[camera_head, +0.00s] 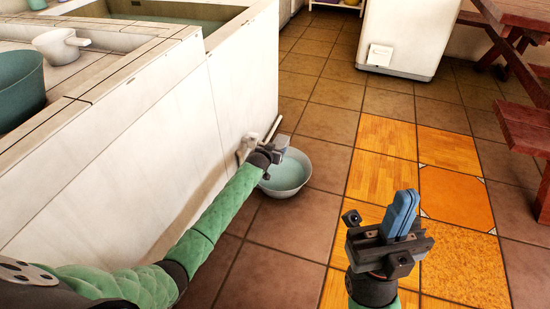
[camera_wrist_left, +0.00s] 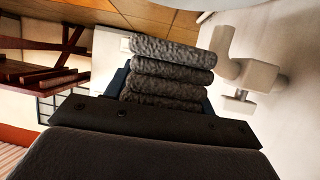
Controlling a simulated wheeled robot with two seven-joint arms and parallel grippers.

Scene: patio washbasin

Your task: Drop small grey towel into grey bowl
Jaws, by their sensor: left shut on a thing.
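My left gripper (camera_head: 274,150) is shut on the small grey towel, low beside the white basin wall. The towel (camera_wrist_left: 172,72) shows in the left wrist view as a stack of dark grey folds between blue fingers. In the head view it is hard to tell apart from the gripper. The grey bowl (camera_head: 288,182) stands on the tiled floor by the wall, just under the left gripper, which covers part of its far left side. My right gripper (camera_head: 402,215) is in the foreground, its blue fingers together with nothing seen between them.
The basin wall (camera_head: 150,150) runs along the left, close to my left arm. A pale tap-like fixture (camera_wrist_left: 247,75) is near the towel. A teal tub (camera_head: 18,88) and white dipper (camera_head: 60,45) stand on the ledge. A wooden picnic table (camera_head: 512,12) is at right. The middle floor is clear.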

